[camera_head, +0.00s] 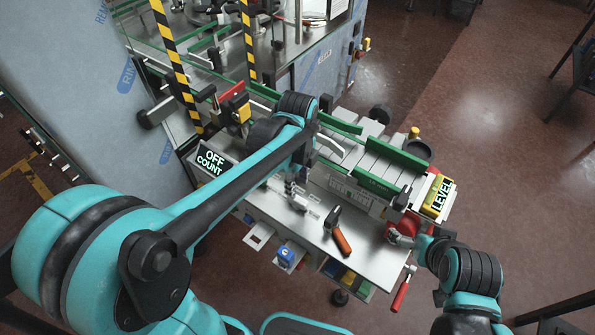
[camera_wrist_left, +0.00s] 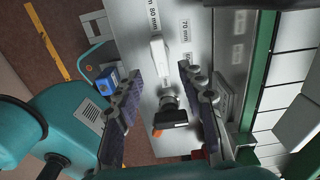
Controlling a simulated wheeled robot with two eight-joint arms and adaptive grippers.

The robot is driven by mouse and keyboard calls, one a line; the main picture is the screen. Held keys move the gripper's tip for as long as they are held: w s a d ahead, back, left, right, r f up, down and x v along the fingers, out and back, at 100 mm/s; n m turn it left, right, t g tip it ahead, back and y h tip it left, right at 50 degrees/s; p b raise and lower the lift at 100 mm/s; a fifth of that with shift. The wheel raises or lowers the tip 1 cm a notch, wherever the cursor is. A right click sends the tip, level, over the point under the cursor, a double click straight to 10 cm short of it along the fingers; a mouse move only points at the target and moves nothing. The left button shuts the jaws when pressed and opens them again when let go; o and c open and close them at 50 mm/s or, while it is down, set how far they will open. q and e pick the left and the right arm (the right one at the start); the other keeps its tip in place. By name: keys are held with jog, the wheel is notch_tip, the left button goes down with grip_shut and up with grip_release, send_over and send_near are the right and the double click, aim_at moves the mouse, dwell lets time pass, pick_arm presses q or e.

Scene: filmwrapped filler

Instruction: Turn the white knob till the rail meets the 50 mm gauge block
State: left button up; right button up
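My left gripper (camera_head: 293,190) hangs over the bench beside the conveyor. In the left wrist view its two fingers (camera_wrist_left: 160,82) stand wide apart with nothing clamped. Below and between them is a white elongated piece (camera_wrist_left: 158,55) on the label plate; I cannot tell whether it is the knob or a block. Plate labels read 80 mm (camera_wrist_left: 155,18) and 70 mm (camera_wrist_left: 186,30); a 50 mm one is not readable. Green rails (camera_head: 378,183) flank the conveyor. My right gripper (camera_head: 394,238) is by a red round part (camera_head: 405,222); its fingers are too small to judge.
An orange-handled tool (camera_head: 341,238) lies on the bench. A blue box (camera_head: 286,256) sits at the bench's front edge. A yellow LEVEL box (camera_head: 437,196) stands at the conveyor's right end, an OFF COUNT display (camera_head: 210,160) at left. Striped posts (camera_head: 178,65) rise behind.

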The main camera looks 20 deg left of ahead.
pick_arm(q)
notch_tip(320, 180, up, 6)
jog(key=shift+f, duration=0.15)
dwell(0.5)
jog(key=n+t+b, duration=0.2)
jog(key=n+t, duration=0.2)
jog(key=n, duration=0.7)
send_near(297, 198)
jog(key=s+a+r, duration=0.2)
jog(key=a, duration=0.1)
jog(key=s+a+f+n+t+b, duration=0.1)
jog(key=s+f+n+t, duration=0.2)
jog(key=n, duration=0.7)
jog(key=shift+s+a+f+n+b, duration=0.2)
jog(key=shift+s+f+n+b, duration=0.1)
jog(key=shift+s+f, duration=0.3)
